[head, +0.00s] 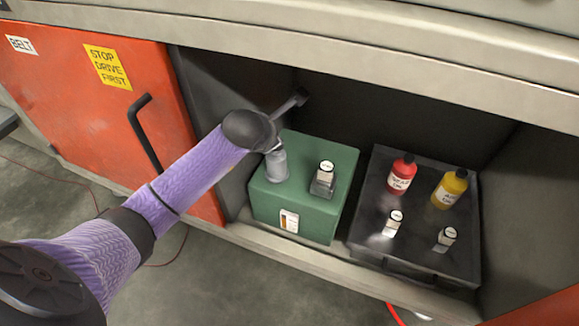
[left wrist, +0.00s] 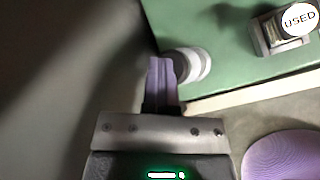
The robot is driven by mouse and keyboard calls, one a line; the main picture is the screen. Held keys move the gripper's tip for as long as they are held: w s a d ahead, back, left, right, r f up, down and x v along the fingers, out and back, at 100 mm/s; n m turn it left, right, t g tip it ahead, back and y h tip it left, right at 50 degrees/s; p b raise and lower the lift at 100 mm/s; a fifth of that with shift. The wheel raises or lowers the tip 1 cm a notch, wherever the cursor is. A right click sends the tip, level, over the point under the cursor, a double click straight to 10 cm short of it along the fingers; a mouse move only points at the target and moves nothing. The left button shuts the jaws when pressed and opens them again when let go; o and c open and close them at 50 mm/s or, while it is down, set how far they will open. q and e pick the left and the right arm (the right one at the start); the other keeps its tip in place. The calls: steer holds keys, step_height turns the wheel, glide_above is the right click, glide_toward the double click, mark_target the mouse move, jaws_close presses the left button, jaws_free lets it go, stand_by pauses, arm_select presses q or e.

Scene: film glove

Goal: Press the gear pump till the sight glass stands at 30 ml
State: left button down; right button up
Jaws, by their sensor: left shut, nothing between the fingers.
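The gear pump looks to be the green box (head: 320,215) in the open cabinet, with a grey round plunger (head: 277,167) on its top left. My dark wrist partly hides the plunger's top in the head view. My right gripper is out of view.
A metal piece with a white round cap (head: 326,168) marked USED sits on the box. A dark tray (head: 425,262) on the right holds a red bottle (head: 402,175), a yellow bottle (head: 450,190) and two capped pieces. An orange door (head: 100,120) with a black handle stands left.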

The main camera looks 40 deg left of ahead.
arm_select(q)
steer(key=shift+r+p, duration=0.45)
steer(key=shift+r, duration=0.35)
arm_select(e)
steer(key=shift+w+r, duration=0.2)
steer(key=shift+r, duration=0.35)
arm_select(q)
step_height(320, 180, up, 6)
steer(key=p, duration=0.4)
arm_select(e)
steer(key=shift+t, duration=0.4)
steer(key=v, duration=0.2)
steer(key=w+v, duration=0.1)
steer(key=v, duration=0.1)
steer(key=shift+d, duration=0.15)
